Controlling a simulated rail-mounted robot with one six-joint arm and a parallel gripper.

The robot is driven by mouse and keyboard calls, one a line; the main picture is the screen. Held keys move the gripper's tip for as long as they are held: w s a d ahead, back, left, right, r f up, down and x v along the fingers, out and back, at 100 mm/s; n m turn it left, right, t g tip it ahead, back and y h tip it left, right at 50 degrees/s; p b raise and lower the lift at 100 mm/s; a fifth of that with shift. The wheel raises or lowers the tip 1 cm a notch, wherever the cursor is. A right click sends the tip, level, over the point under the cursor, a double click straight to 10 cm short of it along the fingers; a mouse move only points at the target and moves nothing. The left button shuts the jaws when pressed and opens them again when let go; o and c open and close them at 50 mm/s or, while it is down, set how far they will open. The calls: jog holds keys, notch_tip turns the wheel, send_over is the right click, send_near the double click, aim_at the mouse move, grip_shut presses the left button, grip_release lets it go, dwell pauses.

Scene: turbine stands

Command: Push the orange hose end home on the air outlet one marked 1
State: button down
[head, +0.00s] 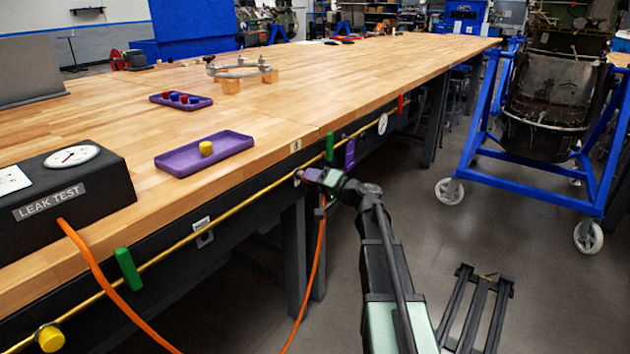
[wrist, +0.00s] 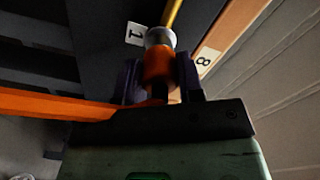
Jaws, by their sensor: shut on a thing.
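The orange hose end (wrist: 159,66) is between the two dark fingers of my gripper (wrist: 160,76) in the wrist view, and my gripper is shut on it. Its front meets the silver air outlet (wrist: 160,36), beside the label 1 (wrist: 135,34). The two look in line and touching; I cannot tell how deep the end sits. In the head view my gripper (head: 306,176) is at the table's front edge, hiding the outlet and hose end. The orange hose (head: 319,245) hangs down below it.
A label 8 (wrist: 206,60) is right of the outlet. The leak test box (head: 75,190) and purple trays (head: 180,162) stand on the table.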

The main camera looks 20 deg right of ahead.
jog(key=shift+w+a+r, duration=0.1)
jog(key=shift+w+r, duration=0.05)
jog(key=shift+w, duration=0.25)
jog(key=c, duration=1)
grip_release()
jog(key=shift+w+a, duration=0.15)
jog(key=shift+a, duration=0.05)
jog(key=o, duration=0.5)
jog(key=shift+s, duration=0.2)
jog(key=shift+d, duration=0.1)
jog(key=v, duration=0.7)
